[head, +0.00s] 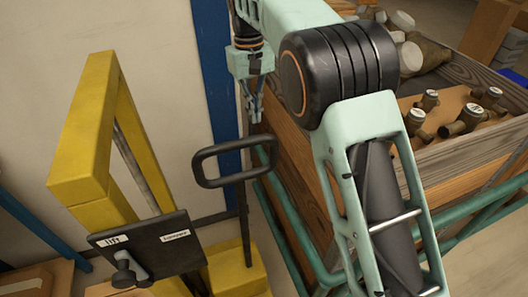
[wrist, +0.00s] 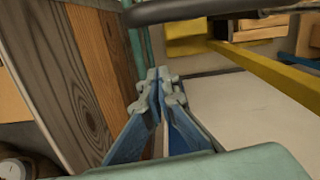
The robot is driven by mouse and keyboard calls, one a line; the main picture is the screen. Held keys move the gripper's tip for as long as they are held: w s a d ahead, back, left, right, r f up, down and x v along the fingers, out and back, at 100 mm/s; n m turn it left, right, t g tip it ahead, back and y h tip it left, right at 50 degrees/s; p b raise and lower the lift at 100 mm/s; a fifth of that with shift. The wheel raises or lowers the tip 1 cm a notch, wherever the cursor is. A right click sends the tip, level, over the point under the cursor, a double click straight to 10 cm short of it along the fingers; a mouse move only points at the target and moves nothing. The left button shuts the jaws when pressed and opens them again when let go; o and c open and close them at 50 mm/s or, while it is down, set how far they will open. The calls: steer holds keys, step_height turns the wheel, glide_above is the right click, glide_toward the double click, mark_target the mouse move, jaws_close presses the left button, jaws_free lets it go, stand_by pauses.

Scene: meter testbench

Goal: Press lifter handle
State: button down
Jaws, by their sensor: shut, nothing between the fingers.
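The lifter has a yellow frame (head: 82,130) and a black looped handle (head: 222,182) on a dark upright rod. A black plate (head: 150,243) on it carries a label reading "lift", a second label too small to read surely, and a small knobbed lever (head: 127,272). My gripper (head: 254,112) is shut and empty, pointing down just above and behind the handle in the head view. In the wrist view, my shut fingertips (wrist: 158,76) sit below a dark bar (wrist: 200,8) that looks like the handle. I see no clear contact.
A wooden crate (head: 440,185) with brass meters (head: 466,120) stands close on the right, on a teal frame (head: 285,225). It is close on the left in the wrist view (wrist: 62,70). A blue post (head: 216,75) and pale wall (head: 150,60) lie behind.

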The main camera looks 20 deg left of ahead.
steer(key=s+d+f, duration=0.3)
steer(key=f, duration=0.7)
steer(key=shift+d+f, duration=0.3)
steer(key=shift+s, duration=0.15)
